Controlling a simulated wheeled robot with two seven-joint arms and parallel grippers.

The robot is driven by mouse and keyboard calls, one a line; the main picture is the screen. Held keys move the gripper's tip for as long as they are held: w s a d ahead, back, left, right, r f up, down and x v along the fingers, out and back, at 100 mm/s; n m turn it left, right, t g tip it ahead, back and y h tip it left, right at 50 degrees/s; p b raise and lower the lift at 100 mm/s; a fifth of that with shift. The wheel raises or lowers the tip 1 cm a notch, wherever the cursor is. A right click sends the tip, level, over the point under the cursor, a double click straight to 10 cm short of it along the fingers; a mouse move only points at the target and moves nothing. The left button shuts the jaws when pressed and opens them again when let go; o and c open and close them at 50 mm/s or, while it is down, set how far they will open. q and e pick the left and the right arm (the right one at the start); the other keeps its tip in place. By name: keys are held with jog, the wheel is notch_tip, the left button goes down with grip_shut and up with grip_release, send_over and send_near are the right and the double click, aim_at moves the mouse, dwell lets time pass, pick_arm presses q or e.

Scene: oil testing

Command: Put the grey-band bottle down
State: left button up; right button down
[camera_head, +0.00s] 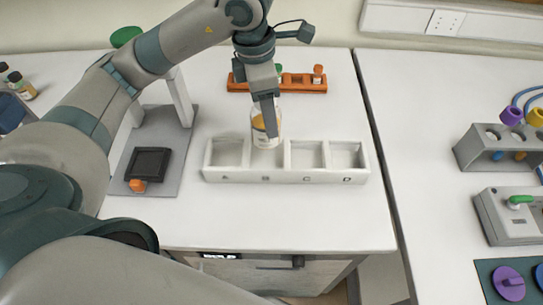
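A small bottle (259,139) with amber content and a pale label stands upright at compartment B of the white rack (284,176) marked A, B, C and D. My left gripper (266,116) points down from above, its fingers at the upper part of the bottle, and appears shut on it. The fingers hide the bottle's top and part of its side, and I cannot make out a grey band. I cannot tell whether its base touches the compartment floor. Compartments A, C and D look empty. My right gripper is out of view.
An orange rack (304,83) with small vials is behind the white rack. A grey stand with a black plate (148,163) is to its left. A grey tube holder (497,152) is on the right table. The table in front of the white rack is clear.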

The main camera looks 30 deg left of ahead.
aim_at(268, 143)
pick_arm(q)
jog(key=shift+s+r, duration=0.1)
jog(key=shift+s, duration=0.05)
notch_tip(268, 143, down, 4)
jog(key=shift+f+p, duration=0.25)
jog(key=shift+p, duration=0.5)
jog(key=shift+f, duration=0.7)
jog(key=shift+f+p, duration=0.75)
jog(key=shift+f, duration=1.35)
jog(key=shift+f, duration=0.1)
